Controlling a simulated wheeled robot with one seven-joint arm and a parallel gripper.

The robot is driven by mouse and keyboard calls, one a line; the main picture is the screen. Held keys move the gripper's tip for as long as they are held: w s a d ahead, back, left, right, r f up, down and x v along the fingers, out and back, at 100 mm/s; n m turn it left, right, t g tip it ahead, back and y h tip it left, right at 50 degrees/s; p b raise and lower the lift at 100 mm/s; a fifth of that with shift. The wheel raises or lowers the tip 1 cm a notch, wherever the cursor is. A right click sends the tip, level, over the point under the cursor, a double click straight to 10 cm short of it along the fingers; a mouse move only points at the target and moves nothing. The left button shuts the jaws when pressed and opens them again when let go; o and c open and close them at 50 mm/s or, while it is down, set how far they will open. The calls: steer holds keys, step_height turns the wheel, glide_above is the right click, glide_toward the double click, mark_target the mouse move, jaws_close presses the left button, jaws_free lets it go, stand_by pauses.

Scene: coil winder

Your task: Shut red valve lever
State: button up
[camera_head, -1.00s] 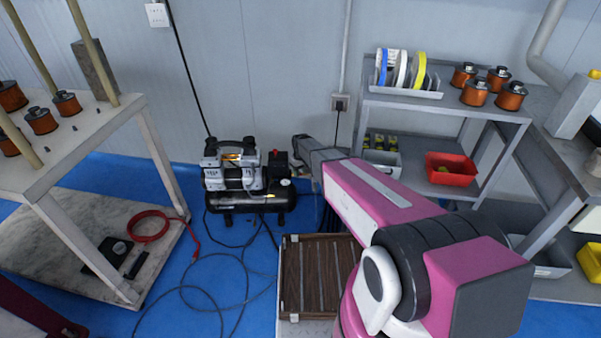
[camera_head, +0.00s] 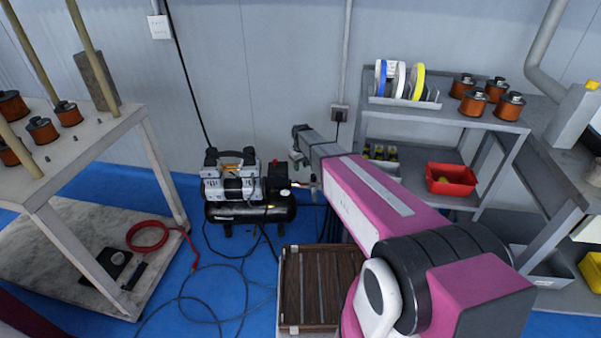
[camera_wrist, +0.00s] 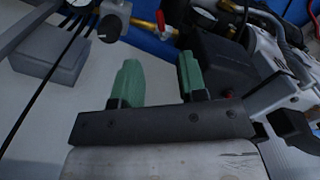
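The red valve lever (camera_wrist: 162,20) shows at the top of the wrist view, on a brass fitting (camera_wrist: 145,24) beside the black part of the air compressor (camera_wrist: 217,60). It stands roughly across the fitting. My gripper (camera_wrist: 160,72) has two green fingers spread apart with nothing between them. The lever lies beyond the fingertips, in line with the gap, apart from both. In the head view, my gripper (camera_head: 298,160) is at the right side of the compressor (camera_head: 250,208); the lever is too small to make out clearly there.
A gauge (camera_wrist: 205,18) and hoses are close to the lever. A wooden slatted crate (camera_head: 320,290) stands on the floor below my arm. A grey shelf (camera_head: 500,122) is to the right and a white table (camera_head: 95,135) to the left. Black hoses lie on the blue floor.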

steer(key=shift+r, duration=0.3)
steer(key=g+y, duration=0.2)
steer(key=y, duration=0.2)
glide_toward(299, 183)
steer(key=d+x, duration=0.1)
steer(key=x, duration=0.7)
steer(key=shift+s, duration=0.2)
steer(key=shift+f, duration=0.1)
jaws_close()
